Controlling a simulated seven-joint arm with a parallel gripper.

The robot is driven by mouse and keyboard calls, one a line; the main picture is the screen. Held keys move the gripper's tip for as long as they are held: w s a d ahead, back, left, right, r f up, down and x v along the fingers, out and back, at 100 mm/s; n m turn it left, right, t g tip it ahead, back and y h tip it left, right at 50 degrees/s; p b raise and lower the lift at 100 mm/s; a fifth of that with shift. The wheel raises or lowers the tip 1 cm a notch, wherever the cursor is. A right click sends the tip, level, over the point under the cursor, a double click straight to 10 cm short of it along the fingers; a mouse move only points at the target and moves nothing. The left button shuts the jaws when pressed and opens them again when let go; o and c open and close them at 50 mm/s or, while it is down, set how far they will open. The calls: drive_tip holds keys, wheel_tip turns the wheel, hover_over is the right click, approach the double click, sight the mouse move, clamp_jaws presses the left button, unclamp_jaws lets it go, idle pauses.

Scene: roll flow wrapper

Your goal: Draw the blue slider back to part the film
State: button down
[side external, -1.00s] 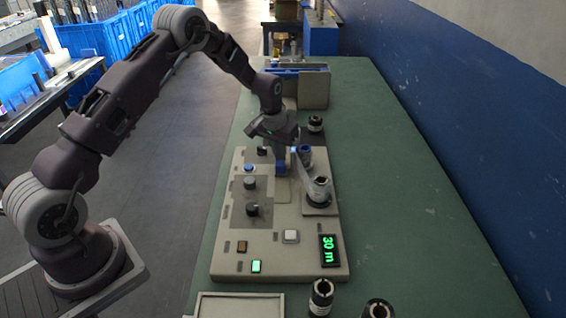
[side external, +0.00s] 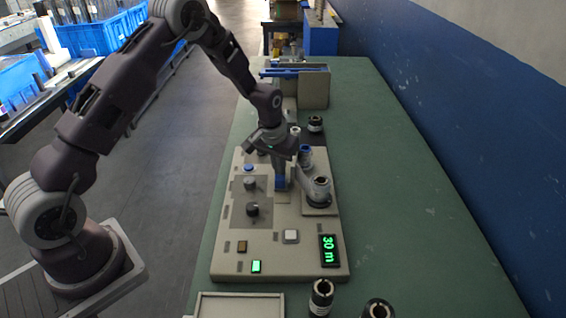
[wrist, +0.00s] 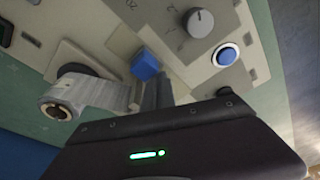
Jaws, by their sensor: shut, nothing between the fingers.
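The blue slider (side external: 281,183) is a small blue block on the beige machine panel; it also shows in the wrist view (wrist: 146,63). My gripper (side external: 280,172) is shut and empty. Its fingertips are down right beside the slider, on the side away from the side camera; contact is likely but I cannot be sure. A roll of clear film (wrist: 65,105) stands at the left of the wrist view, with a strip of film (wrist: 108,94) running from it towards my fingers. The far end of the strip is hidden behind the fingers, so I cannot tell whether it is parted.
A second roll (side external: 305,154) stands behind. Spare dark spools (side external: 321,297) and an empty tray (side external: 240,305) lie in front.

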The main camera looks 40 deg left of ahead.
drive_tip(key=shift+s+d, duration=1)
drive_tip(key=shift+w+a, duration=0.45)
drive_tip(key=shift+r, duration=0.3)
wheel_tip(320, 180, up, 7)
drive_tip(key=shift+r, duration=0.15)
